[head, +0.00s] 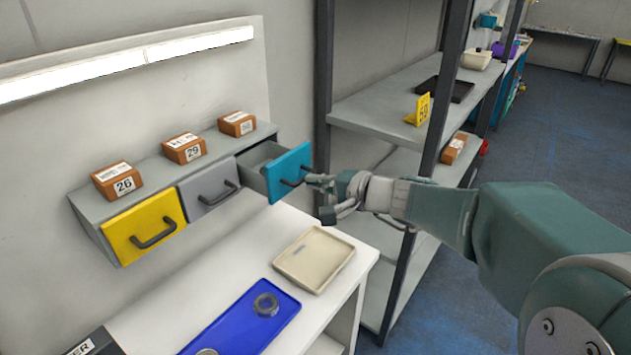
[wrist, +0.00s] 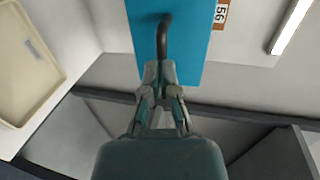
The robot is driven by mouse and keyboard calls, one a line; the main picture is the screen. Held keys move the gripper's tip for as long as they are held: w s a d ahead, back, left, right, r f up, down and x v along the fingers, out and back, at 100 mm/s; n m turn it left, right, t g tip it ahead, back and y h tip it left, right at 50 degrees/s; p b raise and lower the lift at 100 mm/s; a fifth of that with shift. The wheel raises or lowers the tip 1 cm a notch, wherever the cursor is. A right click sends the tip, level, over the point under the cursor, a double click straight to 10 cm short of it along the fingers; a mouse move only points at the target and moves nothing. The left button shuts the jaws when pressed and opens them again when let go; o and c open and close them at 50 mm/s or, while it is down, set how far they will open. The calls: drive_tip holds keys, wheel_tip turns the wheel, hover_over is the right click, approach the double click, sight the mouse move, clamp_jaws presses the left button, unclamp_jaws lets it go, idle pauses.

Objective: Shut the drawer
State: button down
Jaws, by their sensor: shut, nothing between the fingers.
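The blue drawer (head: 288,174) is the right one of three in the grey wall unit and stands pulled out, its open top showing. Its dark handle (head: 293,182) faces my gripper. My gripper (head: 312,180) is shut and empty, with its fingertips at the right side of the blue front, close to the handle. In the wrist view the blue front (wrist: 190,45) and dark handle (wrist: 164,38) lie just beyond the fingertips (wrist: 159,68). I cannot tell whether they touch.
The yellow drawer (head: 143,228) and grey drawer (head: 208,195) are closed. Labelled boxes sit on top, including the one marked 26 (head: 117,181). A beige tray (head: 314,259) and blue tray (head: 245,322) lie on the table below. A metal shelf post (head: 325,95) stands right of the unit.

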sight(293, 167)
drive_tip(key=x, duration=0.2)
drive_tip(key=r+x, duration=0.1)
drive_tip(key=x, duration=0.2)
drive_tip(key=r+x, duration=0.1)
drive_tip(key=x, duration=0.2)
drive_tip(key=shift+w+a+f, duration=0.1)
drive_tip(key=shift+w+a, duration=0.2)
drive_tip(key=shift+w, duration=0.05)
drive_tip(key=shift+d, duration=0.2)
drive_tip(key=shift+a, duration=0.1)
